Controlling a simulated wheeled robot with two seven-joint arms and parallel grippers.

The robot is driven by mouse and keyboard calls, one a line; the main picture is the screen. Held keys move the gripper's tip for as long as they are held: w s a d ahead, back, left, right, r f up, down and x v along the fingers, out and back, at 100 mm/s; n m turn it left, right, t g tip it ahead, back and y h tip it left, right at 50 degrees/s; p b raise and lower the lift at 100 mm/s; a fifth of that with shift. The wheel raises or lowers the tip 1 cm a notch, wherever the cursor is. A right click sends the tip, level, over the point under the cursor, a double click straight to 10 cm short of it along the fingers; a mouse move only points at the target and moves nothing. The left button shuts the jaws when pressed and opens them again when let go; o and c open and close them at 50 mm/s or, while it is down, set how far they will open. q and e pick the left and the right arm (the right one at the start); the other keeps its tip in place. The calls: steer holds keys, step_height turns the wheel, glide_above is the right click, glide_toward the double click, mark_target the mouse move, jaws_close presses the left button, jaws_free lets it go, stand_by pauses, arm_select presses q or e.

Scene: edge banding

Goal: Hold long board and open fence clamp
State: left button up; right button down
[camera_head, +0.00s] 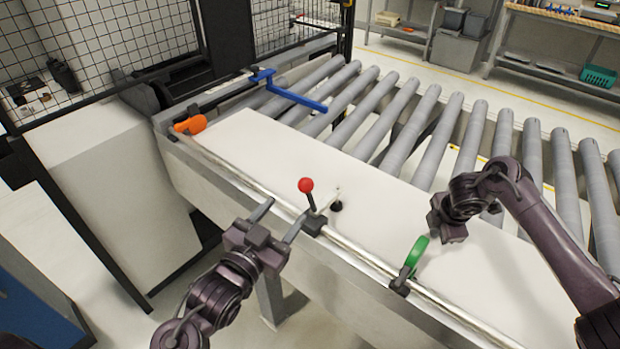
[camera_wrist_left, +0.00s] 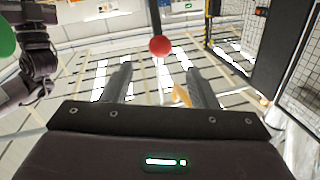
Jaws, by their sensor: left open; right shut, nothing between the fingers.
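The long white board (camera_head: 265,150) lies along the rollers against the metal fence rail (camera_head: 350,246). A fence clamp with a red ball knob (camera_head: 306,185) stands on the rail, lever nearly upright. Its black-tipped pad (camera_head: 336,205) appears to rest on the board. My left gripper (camera_head: 283,211) is open and empty, in front of the rail just left of the knob. In the left wrist view the red knob (camera_wrist_left: 160,46) shows beyond and between the open fingers, apart from them. My right gripper (camera_head: 447,234) is shut and empty over the board's right part; whether it touches is unclear.
A green-handled clamp (camera_head: 416,256) stands on the rail between my right gripper and the near edge. An orange handle (camera_head: 191,123) and a blue bar (camera_head: 288,92) sit at the far left end. Bare rollers (camera_head: 410,125) lie behind the board. A mesh guard (camera_head: 110,40) stands at left.

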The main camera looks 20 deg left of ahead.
mark_target(310, 180)
arm_select(q)
steer(key=w, duration=0.4)
steer(key=w+d, duration=0.1)
steer(key=w, duration=0.2)
steer(key=w+d, duration=0.1)
steer(key=w, duration=0.3)
steer(key=shift+w+d, duration=0.15)
steer(key=shift+w, duration=0.15)
steer(key=shift+c, duration=0.2)
jaws_close()
